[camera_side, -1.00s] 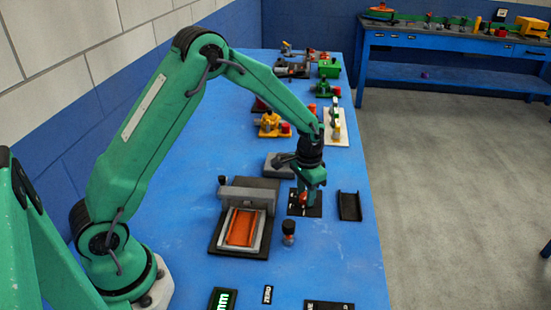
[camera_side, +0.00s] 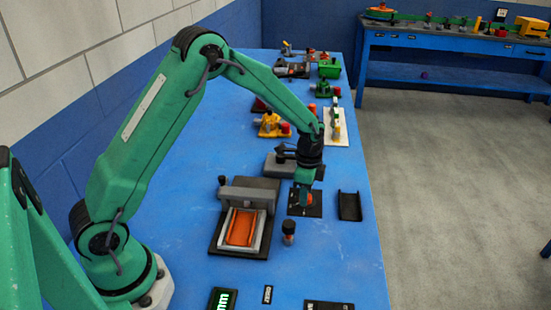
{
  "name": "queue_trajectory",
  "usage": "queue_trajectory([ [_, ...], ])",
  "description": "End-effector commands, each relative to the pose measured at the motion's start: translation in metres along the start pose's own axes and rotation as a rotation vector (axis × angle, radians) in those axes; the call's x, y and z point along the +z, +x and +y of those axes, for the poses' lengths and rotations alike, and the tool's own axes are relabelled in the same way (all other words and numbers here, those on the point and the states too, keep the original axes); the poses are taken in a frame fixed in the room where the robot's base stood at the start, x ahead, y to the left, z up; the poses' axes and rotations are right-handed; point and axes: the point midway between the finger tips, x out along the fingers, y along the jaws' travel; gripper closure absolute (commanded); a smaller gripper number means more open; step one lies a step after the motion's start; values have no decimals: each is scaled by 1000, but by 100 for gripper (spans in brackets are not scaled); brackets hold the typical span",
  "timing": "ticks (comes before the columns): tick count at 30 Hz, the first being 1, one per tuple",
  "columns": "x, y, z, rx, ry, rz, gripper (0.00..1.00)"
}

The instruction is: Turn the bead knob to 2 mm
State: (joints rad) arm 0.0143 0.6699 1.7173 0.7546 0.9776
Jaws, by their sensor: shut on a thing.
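The bead knob (camera_side: 309,199) is a small orange-red piece on a black plate (camera_side: 316,211) near the right side of the blue table. My gripper (camera_side: 305,196) points down over the plate and is shut on the knob. The fingers hide part of the knob, and I cannot read its setting or any marks around it.
A black fixture (camera_side: 226,246) with an orange panel and grey bar stands left of the knob. A small dark post with an orange band (camera_side: 288,232) stands in front. A black tray (camera_side: 349,206) lies to the right. Other stations fill the far table.

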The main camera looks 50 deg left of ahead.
Motion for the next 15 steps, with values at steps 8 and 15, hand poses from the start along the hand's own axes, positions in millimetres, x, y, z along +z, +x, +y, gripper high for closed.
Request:
queue_trajectory([
  [8, 0, -1, 0, -1, 55, 1, 90],
  [15, 0, -1, 0, -1, 57, 1, 90],
])
